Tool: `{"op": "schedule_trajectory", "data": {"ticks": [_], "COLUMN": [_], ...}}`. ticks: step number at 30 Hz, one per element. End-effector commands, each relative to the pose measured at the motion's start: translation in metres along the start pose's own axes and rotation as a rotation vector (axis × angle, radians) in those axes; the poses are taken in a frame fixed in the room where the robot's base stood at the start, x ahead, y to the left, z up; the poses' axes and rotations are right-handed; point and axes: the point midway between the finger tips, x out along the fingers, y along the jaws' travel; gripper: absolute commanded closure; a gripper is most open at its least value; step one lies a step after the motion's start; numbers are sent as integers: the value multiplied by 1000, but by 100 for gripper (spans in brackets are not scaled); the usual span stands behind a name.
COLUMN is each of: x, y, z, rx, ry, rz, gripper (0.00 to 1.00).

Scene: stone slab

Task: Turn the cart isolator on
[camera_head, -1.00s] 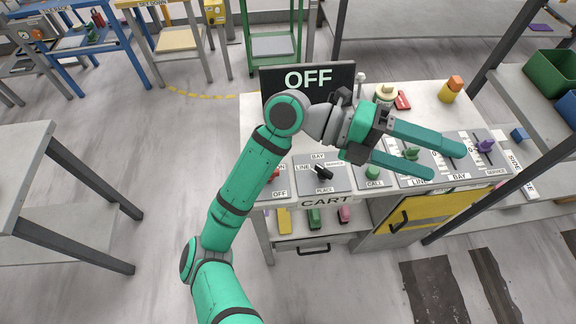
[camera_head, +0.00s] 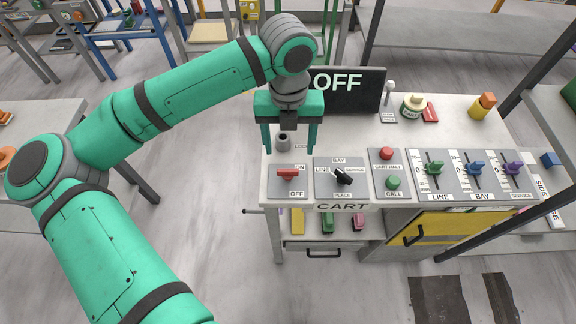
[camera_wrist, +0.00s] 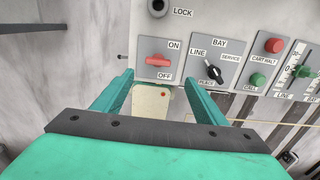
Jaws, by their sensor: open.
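The cart isolator is a red handle (camera_head: 288,173) lying level on a grey plate marked ON above and OFF below, at the left end of the cart panel. It also shows in the wrist view (camera_wrist: 158,60), clear of the fingers. A black display (camera_head: 345,85) behind the panel reads OFF, partly hidden by my arm. My gripper (camera_head: 290,148) is open and empty, pointing down above the cart's left end, behind the handle in the head view. In the wrist view, its fingertips (camera_wrist: 157,80) spread just below the isolator plate. No contact with the handle shows.
A grey lock socket (camera_head: 283,142) stands behind the isolator. To the right are a black selector (camera_head: 343,176), a red button (camera_head: 386,153), a green button (camera_head: 393,182) and several sliders (camera_head: 474,168).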

Motion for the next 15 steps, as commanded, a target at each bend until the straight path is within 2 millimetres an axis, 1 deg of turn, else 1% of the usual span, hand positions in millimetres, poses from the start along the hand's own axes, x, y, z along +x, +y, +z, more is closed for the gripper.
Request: {"op": "schedule_trajectory", "data": {"ticks": [2, 5, 8, 15], "x": [2, 12, 27, 70], "y": [4, 5, 4, 4], "z": [1, 1, 0, 0], "rx": [-7, -8, -7, -8], "ry": [-2, -2, 0, 0], "rz": [14, 14, 13, 10], "gripper": [34, 34, 34, 34]}}
